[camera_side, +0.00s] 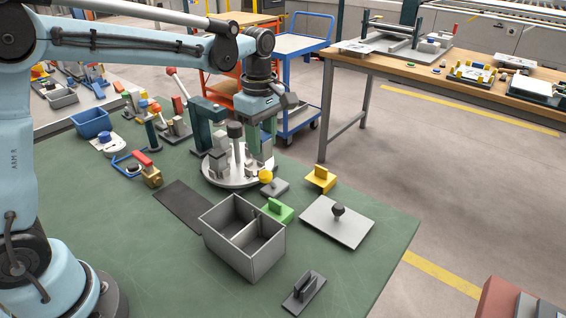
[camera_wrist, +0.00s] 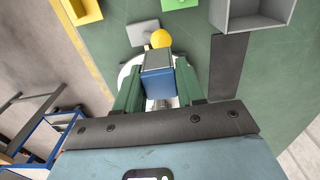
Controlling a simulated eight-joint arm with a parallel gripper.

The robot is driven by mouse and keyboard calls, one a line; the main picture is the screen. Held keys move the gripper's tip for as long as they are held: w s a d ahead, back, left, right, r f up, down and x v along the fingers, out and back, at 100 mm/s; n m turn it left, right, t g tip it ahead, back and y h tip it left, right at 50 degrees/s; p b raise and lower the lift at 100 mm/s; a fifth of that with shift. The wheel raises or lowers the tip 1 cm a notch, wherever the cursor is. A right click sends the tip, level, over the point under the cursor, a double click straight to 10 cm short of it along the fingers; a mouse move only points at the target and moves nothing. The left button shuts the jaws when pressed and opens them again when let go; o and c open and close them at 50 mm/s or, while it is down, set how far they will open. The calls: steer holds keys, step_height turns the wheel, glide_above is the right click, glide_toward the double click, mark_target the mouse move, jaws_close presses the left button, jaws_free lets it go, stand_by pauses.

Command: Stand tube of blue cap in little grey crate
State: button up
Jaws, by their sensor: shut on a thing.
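My gripper (camera_side: 261,143) is above the round pale plate (camera_side: 218,178) in the side view. In the wrist view my gripper (camera_wrist: 158,92) has its green fingers shut on a boxy blue thing (camera_wrist: 158,83), which I take to be the blue cap of the tube. The rest of the tube is mostly hidden; I cannot tell whether it still touches the plate. The little grey crate (camera_side: 236,252) stands open on the green table, nearer the side camera than the plate. A divider splits it, and no tube shows inside. Its corner also shows in the wrist view (camera_wrist: 253,24).
Grey blocks and a dark-topped post (camera_side: 235,131) stand on the plate. A yellow ball (camera_side: 265,176) is at its edge. Green (camera_side: 279,210) and yellow (camera_side: 319,180) blocks and a knobbed grey plate (camera_side: 337,232) lie nearby. A dark flat strip (camera_side: 184,205) lies left of the crate.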

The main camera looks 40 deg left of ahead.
steer(key=d+r, duration=0.1)
steer(key=s+d, duration=0.1)
steer(key=s+d+r, duration=0.1)
steer(key=shift+d+r, duration=0.3)
steer(key=shift+d, duration=0.1)
steer(key=shift+s+d+r, duration=0.3)
steer(key=shift+s+d, duration=0.1)
steer(key=s, duration=1.1)
steer(key=shift+s+a+f, duration=0.1)
steer(key=shift+a+f, duration=0.05)
steer(key=shift+f, duration=1.5)
steer(key=shift+s+a+f, duration=0.1)
steer(key=shift+f, duration=1.5)
steer(key=shift+a+f, duration=0.15)
steer(key=shift+f, duration=1.5)
steer(key=shift+f, duration=1.95)
steer(key=o, duration=1.1)
steer(key=shift+o, duration=0.6)
step_height(320, 180, up, 9)
